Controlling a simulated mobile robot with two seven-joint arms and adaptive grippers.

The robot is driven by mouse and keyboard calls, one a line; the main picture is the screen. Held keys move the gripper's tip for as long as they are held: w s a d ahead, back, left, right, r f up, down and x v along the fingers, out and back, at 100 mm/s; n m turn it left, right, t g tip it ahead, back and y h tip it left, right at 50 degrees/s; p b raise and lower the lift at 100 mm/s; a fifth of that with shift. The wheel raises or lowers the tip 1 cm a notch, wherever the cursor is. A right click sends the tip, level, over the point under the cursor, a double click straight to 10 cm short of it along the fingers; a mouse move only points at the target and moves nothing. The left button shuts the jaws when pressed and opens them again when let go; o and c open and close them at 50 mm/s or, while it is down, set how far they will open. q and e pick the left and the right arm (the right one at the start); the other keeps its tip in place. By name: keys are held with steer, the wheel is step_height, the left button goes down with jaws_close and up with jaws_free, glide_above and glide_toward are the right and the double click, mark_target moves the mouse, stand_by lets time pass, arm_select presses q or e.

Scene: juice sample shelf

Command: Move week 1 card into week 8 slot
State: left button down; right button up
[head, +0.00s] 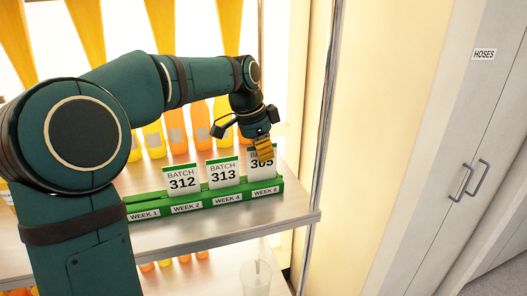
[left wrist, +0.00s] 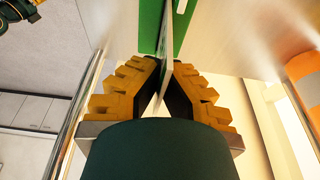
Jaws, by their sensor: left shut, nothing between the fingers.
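A green card holder (head: 222,200) stands on the shelf, with front labels WEEK 1, WEEK 2, WEEK 4 and WEEK 8. A white card marked 305 (head: 261,169) stands at the WEEK 8 slot, its top partly hidden by my left gripper (head: 264,150). Card 312 (head: 182,182) stands at WEEK 2 and card 313 (head: 223,175) at WEEK 4. No card shows above the WEEK 1 label (head: 144,214). My left gripper is shut at the top of card 305; in the left wrist view its fingers (left wrist: 165,65) close in beside a thin white card edge. My right gripper is out of view.
Orange and yellow bottles (head: 176,130) stand behind the holder. A metal post (head: 322,150) rises near the shelf's right end. Bare shelf (head: 222,230) lies in front of the holder. A cabinet labelled HOSES (head: 440,150) is at right.

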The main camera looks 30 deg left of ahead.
arm_select(q)
steer(key=shift+f+b, duration=0.35)
steer(key=shift+f, duration=0.35)
steer(key=c, duration=1.1)
jaws_free()
steer(key=shift+o, duration=0.2)
steer(key=shift+r, duration=0.15)
steer(key=v, duration=1.2)
